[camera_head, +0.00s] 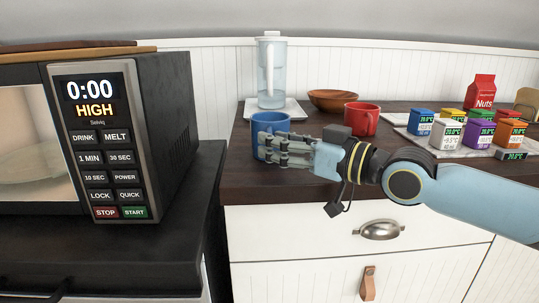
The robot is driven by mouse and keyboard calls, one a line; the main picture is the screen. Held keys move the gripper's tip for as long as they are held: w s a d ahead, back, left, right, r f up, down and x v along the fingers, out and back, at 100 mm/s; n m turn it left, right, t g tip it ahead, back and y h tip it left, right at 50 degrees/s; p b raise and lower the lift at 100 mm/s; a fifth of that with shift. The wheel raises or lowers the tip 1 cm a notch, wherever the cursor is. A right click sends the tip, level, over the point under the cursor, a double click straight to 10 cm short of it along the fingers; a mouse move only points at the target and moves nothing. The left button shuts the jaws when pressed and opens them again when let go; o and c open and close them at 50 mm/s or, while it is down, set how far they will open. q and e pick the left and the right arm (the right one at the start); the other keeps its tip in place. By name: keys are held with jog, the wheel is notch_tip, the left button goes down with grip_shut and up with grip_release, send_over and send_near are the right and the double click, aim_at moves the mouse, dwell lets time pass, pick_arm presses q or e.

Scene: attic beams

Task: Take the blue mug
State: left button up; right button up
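The blue mug (265,120) stands upright on the dark wooden counter, near its left end. My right gripper (270,148) reaches in from the right, with its jointed grey fingers lying across the front and right side of the mug. The fingers cover much of the mug, including any handle. Whether they press on it or are only in front of it cannot be seen. My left gripper is not in view.
A red mug (361,119) stands close behind my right wrist. A water pitcher (272,75) on a white board (293,109) and a wooden bowl (334,100) are behind. Several coloured boxes stand on a tray (462,152) at right. A microwave (165,120) stands left, across a gap.

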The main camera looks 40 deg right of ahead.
jog(key=shift+w+r, duration=0.1)
grip_shut()
jog(key=shift+a+r, duration=0.1)
dwell(0.4)
